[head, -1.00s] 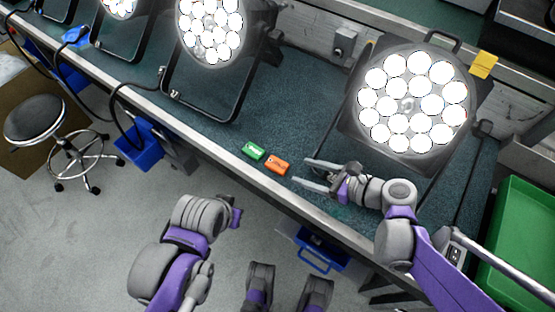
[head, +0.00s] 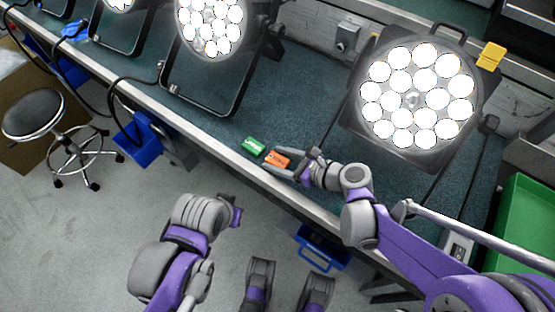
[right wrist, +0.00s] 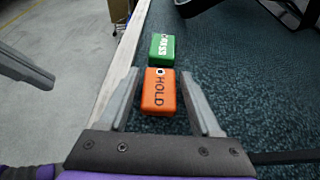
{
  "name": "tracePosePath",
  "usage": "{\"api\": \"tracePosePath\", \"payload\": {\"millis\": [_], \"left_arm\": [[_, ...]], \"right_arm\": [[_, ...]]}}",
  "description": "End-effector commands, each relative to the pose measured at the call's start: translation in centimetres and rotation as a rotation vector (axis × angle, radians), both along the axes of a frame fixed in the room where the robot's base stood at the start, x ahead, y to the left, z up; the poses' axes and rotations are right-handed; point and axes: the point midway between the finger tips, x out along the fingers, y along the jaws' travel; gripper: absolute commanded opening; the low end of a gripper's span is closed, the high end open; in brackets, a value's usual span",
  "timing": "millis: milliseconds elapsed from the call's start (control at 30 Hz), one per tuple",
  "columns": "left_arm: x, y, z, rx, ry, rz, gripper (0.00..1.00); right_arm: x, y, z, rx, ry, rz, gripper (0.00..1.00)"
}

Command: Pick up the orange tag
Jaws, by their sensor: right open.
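The orange tag (head: 278,160) lies on the dark bench mat near the bench's front edge. In the right wrist view the orange tag (right wrist: 159,92) reads "HOLD" and lies between the two fingers. My right gripper (head: 279,158) is open around it, with a gap at each finger; it also shows in the right wrist view (right wrist: 163,88). A green tag (head: 254,147) lies just left of the orange one; in the right wrist view the green tag (right wrist: 162,48) lies just beyond the fingertips. My left gripper (head: 237,212) is over the floor in front of the bench; its jaws are unclear.
Large lit par cans (head: 417,97) stand on the bench (head: 290,105) behind and to the right, another (head: 209,28) behind to the left. A green bin (head: 525,225) is at the right. A stool (head: 40,115) stands at the left. The mat behind the tags is clear.

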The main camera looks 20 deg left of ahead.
Motion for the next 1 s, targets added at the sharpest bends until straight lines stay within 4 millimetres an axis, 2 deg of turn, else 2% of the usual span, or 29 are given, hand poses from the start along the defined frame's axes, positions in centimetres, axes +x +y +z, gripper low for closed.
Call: {"api": "tracePosePath", "payload": {"millis": [33,67,400,633,733,1000], "left_arm": [[0.0,0.0,0.0,0.0,0.0,0.0,0.0],[0.0,0.0,0.0,0.0,0.0,0.0,0.0],[0.0,0.0,0.0,0.0,0.0,0.0,0.0],[0.0,0.0,0.0,0.0,0.0,0.0,0.0],[0.0,0.0,0.4,0.0,-0.001,0.0,0.0],[-0.1,0.0,2.4,0.0,-0.008,0.0,0.0]], "right_arm": [[0.0,0.0,0.0,0.0,0.0,0.0,0.65],[0.0,0.0,0.0,0.0,0.0,0.0,0.6],[0.0,0.0,0.0,0.0,0.0,0.0,0.0],[0.0,-0.1,0.1,0.0,0.0,0.0,0.0],[-0.1,-0.1,0.8,0.0,-0.001,0.0,0.0],[-0.1,-0.1,6.2,0.0,-0.002,0.001,0.0]]}}
